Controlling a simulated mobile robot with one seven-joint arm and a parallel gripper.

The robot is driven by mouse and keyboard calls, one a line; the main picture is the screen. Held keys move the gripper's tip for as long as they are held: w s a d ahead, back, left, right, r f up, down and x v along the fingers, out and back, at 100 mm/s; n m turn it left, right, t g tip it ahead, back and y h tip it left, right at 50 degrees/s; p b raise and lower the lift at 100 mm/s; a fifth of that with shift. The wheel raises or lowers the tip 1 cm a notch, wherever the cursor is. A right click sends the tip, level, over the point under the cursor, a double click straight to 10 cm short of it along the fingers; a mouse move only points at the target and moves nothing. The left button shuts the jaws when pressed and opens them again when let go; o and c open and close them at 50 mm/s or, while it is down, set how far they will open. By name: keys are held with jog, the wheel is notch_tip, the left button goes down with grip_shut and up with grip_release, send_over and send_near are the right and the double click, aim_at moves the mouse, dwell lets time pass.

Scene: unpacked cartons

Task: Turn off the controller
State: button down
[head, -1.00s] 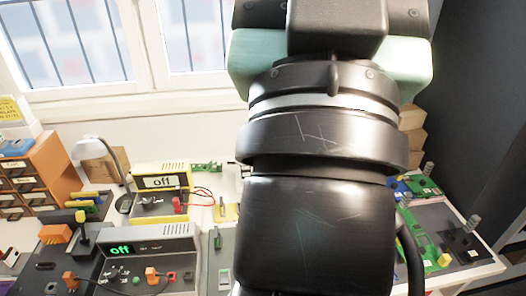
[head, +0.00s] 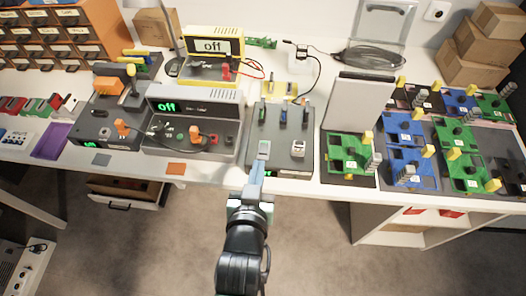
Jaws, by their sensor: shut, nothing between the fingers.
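A dark grey panel (head: 303,128), which looks like the controller, lies near the front edge of the table in the head view. It has dark and blue upright levers (head: 283,116) at its back, a pale switch (head: 264,148) at front left and a light grey part (head: 298,148) at front right. A small green display shows on its front edge, partly hidden and too small to read. My gripper (head: 257,170) is shut and empty at the panel's front left, close to the pale switch. I cannot tell whether it touches.
Left stand a grey device (head: 220,106) and a yellow device (head: 229,32), both reading "off". A grey upright plate (head: 357,103) and several circuit boards (head: 405,135) lie right. An open drawer (head: 122,193) juts out below the table. The floor in front is clear.

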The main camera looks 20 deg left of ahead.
send_over(263, 154)
jog(key=s, duration=0.1)
jog(key=f, duration=0.3)
jog(key=shift+d+f, duration=0.2)
notch_tip(263, 154, down, 3)
jog(key=shift+r, duration=0.2)
jog(key=shift+s+f+b, duration=0.15)
jog(key=shift+f+b, duration=0.15)
jog(key=shift+f, duration=0.45)
jog(key=shift+f, duration=0.1)
jog(key=shift+s+d+f+b, duration=0.1)
jog(key=shift+s+f+b, duration=0.05)
jog(key=shift+f+b, duration=0.3)
jog(key=shift+r, duration=0.15)
jog(key=shift+r+p, duration=0.7)
jog(key=shift+p, duration=0.05)
